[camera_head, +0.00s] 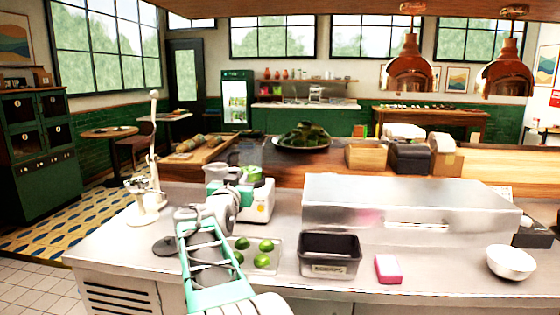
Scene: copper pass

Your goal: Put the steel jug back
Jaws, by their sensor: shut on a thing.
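My arm reaches up the counter from the bottom of the head view. My gripper (229,200) is at its far end, shut on what looks like the steel jug (220,172). The jug is a small, light metallic vessel that appears upright, just beyond the gripper. My wrist covers its lower part, so I cannot tell whether its base touches the counter. A white and green machine (258,205) stands close on the right, and the gap between it and the jug is not clear.
A tall white press (149,195) stands left. Several limes (265,246) lie in a clear tray beside my arm. A dark bin (329,256), a pink block (388,269) and a white bowl (511,262) are to the right. A steel cover (405,207) fills the counter's back right.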

